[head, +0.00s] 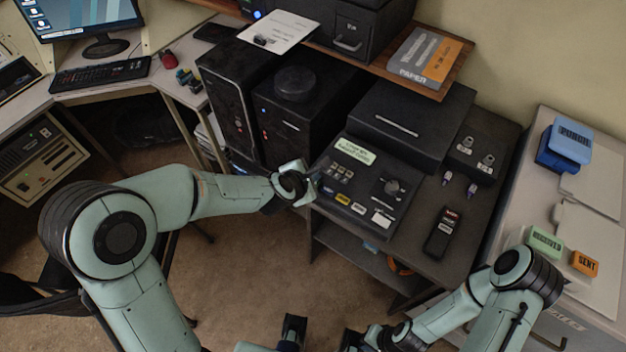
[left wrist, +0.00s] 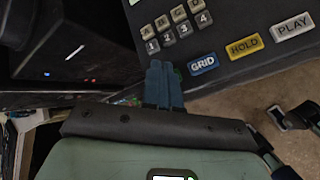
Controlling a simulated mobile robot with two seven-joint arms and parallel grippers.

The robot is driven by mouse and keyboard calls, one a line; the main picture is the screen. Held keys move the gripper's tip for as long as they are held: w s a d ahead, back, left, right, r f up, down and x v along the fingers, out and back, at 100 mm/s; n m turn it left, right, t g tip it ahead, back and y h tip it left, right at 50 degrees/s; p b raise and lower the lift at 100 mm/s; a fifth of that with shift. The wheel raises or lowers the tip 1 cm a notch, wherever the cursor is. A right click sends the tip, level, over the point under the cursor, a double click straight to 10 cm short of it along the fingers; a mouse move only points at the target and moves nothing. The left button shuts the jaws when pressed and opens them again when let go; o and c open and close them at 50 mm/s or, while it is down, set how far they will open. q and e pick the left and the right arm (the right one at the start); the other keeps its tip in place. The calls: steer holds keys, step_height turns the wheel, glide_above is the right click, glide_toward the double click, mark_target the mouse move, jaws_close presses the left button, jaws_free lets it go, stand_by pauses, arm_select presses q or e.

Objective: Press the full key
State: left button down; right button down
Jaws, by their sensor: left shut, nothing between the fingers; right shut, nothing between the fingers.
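The black console (head: 353,211) stands on the dark desk, with a pale green display (head: 353,150) and small lettered and numbered keys (left wrist: 178,24). My right gripper (head: 352,340) is shut, low at the bottom edge.
A round knob (head: 391,187) is on the console's right. A black handheld radio (head: 443,232) lies to its right. Black computer cases (head: 230,98) stand left of and behind the console. Open floor lies in front.

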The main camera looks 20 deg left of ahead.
arm_select(q)
steer(key=shift+f+b, duration=0.35)
steer(key=shift+b, duration=0.05)
arm_select(e)
steer(key=shift+s+f, duration=0.15)
steer(key=shift+f, duration=0.2)
stand_by(0.3)
arm_select(q)
steer(key=shift+r+p, duration=0.7)
steer(key=shift+r, duration=0.05)
arm_select(e)
steer(key=shift+w+r, duration=0.25)
steer(key=shift+r, duration=0.45)
